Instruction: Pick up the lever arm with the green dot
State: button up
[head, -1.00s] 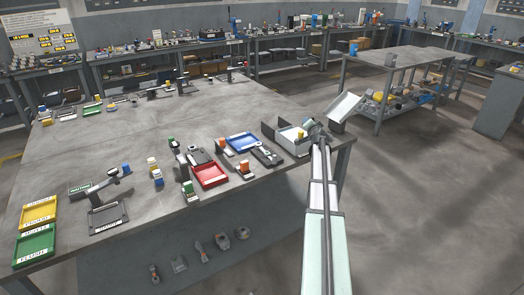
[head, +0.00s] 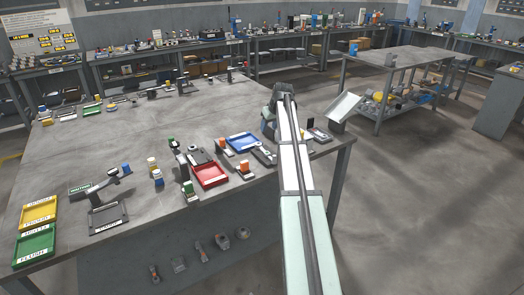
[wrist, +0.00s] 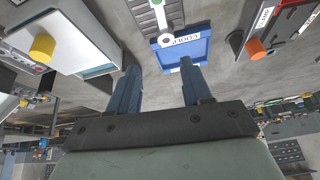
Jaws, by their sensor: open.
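A grey ribbed part (wrist: 146,14) with a pale ring at its end shows at the top edge of the wrist view. A small green spot shows on it there; I cannot tell surely that it is the lever arm. A grey part on a dark plate (head: 264,154) lies beside the blue tray in the head view; no green dot can be made out there. My gripper (wrist: 160,72) is open, with two blue fingers apart and nothing between them. In the head view my gripper (head: 284,96) is over the table's right part, its fingers hidden.
The blue tray (head: 243,134) and red tray (head: 210,175) stand left of my arm. The blue tray (wrist: 205,43) is close beyond the fingers in the wrist view. A white box with a yellow knob (wrist: 42,47) is at left, an orange knob (wrist: 255,47) at right.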

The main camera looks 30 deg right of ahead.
jog(key=g, duration=0.1)
send_near(262, 148)
jog(key=shift+w+f+n, duration=0.3)
jog(key=shift+w+f, duration=0.05)
jog(key=shift+f, duration=0.4)
jog(key=shift+s+x, duration=0.2)
jog(key=shift+x, duration=2.8)
grip_shut()
